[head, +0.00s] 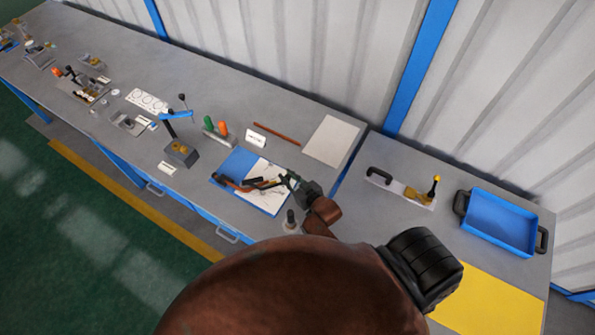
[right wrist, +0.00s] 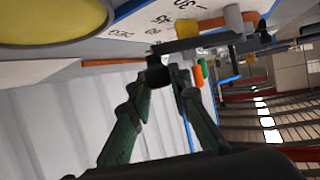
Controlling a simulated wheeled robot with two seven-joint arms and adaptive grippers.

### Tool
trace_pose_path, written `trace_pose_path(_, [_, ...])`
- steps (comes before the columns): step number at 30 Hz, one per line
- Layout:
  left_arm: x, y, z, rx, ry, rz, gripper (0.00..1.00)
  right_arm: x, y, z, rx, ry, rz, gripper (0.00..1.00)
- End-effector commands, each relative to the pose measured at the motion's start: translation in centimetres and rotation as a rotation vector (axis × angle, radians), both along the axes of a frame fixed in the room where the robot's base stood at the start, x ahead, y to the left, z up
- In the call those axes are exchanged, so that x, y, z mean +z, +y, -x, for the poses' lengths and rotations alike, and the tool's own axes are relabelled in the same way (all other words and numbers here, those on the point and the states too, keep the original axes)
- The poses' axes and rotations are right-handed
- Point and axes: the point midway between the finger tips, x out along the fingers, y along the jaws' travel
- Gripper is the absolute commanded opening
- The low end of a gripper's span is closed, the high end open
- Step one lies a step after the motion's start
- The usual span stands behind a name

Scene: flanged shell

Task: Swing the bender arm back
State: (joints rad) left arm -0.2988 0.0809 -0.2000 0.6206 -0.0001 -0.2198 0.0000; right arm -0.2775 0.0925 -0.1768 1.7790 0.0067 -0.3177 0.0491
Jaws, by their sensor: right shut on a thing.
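The bender sits on a blue board (head: 231,163) with a white angle sheet (head: 269,203) on the bench. Its dark bender arm (head: 267,183) lies across the board; it also shows as a dark bar in the right wrist view (right wrist: 205,42). My right gripper (head: 289,181) is at the right end of the arm. In the right wrist view, its fingers (right wrist: 163,76) are closed on a black knob (right wrist: 155,72) at the bar's end. A brown-orange rod (head: 228,182) shows at the bender's left. My left gripper is not in view.
A dark upright post (head: 290,218) stands just below my right gripper. A red-brown rod (head: 277,134) and a pale plate (head: 334,140) lie behind the board. Green and orange-handled tools (head: 215,130) stand further left. A blue tray (head: 500,222) is on the right bench.

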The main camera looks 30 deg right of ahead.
Motion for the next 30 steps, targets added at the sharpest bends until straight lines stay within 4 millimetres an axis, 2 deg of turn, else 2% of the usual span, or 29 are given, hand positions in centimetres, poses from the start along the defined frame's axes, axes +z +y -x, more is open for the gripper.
trace_pose_path(5, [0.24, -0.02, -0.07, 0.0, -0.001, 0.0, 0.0, -0.15, 1.01, -0.04, -0.009, 0.007, 0.001, 0.0])
trace_pose_path(14, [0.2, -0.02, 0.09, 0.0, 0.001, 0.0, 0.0, -0.17, 1.07, -0.04, -0.008, 0.006, 0.002, 0.0])
trace_pose_path(15, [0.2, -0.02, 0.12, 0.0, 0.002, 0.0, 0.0, -0.15, 1.07, -0.03, -0.009, 0.006, 0.001, 0.2])
trace_pose_path(21, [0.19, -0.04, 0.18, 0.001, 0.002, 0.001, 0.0, -0.06, 1.02, -0.03, -0.009, 0.004, 0.001, 0.34])
trace_pose_path(30, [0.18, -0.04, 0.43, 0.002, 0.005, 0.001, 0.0, 0.03, 1.02, 0.01, -0.009, 0.002, 0.0, 0.36])
